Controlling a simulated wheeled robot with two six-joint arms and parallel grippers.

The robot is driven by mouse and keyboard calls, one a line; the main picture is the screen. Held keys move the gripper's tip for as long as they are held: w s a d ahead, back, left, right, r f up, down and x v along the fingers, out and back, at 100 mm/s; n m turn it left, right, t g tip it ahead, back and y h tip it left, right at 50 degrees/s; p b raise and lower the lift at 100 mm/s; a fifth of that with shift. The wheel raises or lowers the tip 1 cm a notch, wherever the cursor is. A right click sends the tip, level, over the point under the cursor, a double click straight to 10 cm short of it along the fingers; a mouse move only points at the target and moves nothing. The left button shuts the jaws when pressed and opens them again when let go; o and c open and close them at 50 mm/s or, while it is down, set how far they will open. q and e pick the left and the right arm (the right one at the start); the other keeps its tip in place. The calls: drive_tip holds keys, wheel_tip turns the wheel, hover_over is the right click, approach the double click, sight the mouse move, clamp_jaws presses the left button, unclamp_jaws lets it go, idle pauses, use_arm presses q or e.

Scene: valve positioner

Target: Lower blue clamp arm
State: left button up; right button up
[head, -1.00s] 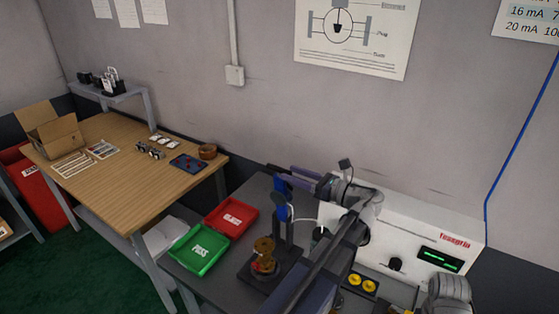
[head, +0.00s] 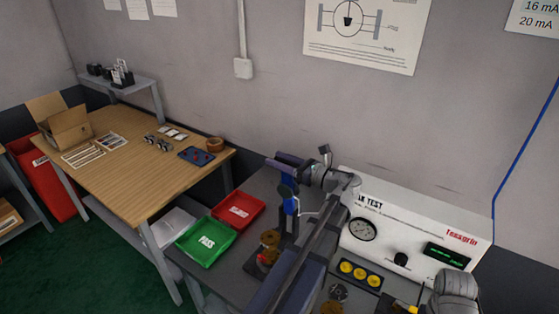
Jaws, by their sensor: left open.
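The blue clamp arm (head: 290,205) shows on a dark upright stand in the middle of the dark bench, partly hidden by my left gripper. Its exact tilt is hard to tell. My left gripper (head: 281,171) is open, with its fingers pointing left at the top of the clamp arm. I cannot tell whether a finger touches it. A brass-coloured valve part (head: 270,239) sits on the dark fixture beside the stand, partly hidden by my left forearm. My right gripper is not in view.
A green PASS tray (head: 206,243) and a red tray (head: 239,211) lie left of the clamp. A white test unit (head: 405,228) with a gauge stands right of my left arm, with yellow round parts (head: 360,273) before it. A wooden table (head: 150,190) stands at left.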

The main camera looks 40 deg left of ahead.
use_arm(q)
clamp_jaws()
idle(1.3)
